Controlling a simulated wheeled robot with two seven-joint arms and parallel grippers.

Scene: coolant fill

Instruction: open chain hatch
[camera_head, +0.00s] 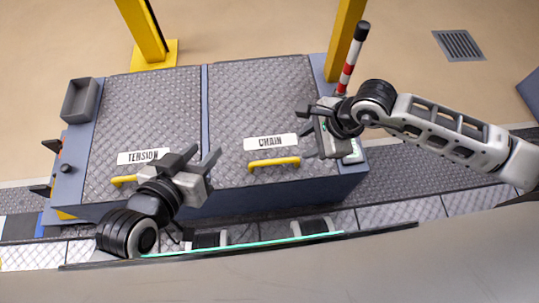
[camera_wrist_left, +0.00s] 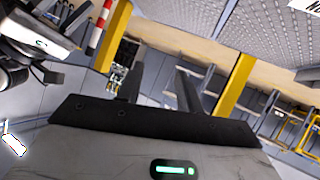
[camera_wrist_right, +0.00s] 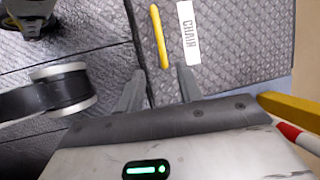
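The chain hatch (camera_head: 262,90) is a grey diamond-plate lid lying flat and closed, on the right of the blue-grey housing. Its white CHAIN label (camera_head: 271,142) sits just behind a yellow bar handle (camera_head: 274,162) near the front edge. In the right wrist view the handle (camera_wrist_right: 160,37) lies beyond the fingertips, beside the label (camera_wrist_right: 189,33). My right gripper (camera_head: 306,131) is open and empty, to the right of the handle and apart from it; its fingers (camera_wrist_right: 158,82) point toward the handle. My left gripper (camera_head: 197,157) is open and empty above the tension hatch's front right part.
The closed tension hatch (camera_head: 147,105) lies left, with a yellow handle (camera_head: 123,181) partly behind my left gripper. A red-and-white post (camera_head: 349,66) and yellow column (camera_head: 345,38) stand behind my right gripper. A grey bin (camera_head: 80,99) is at far left.

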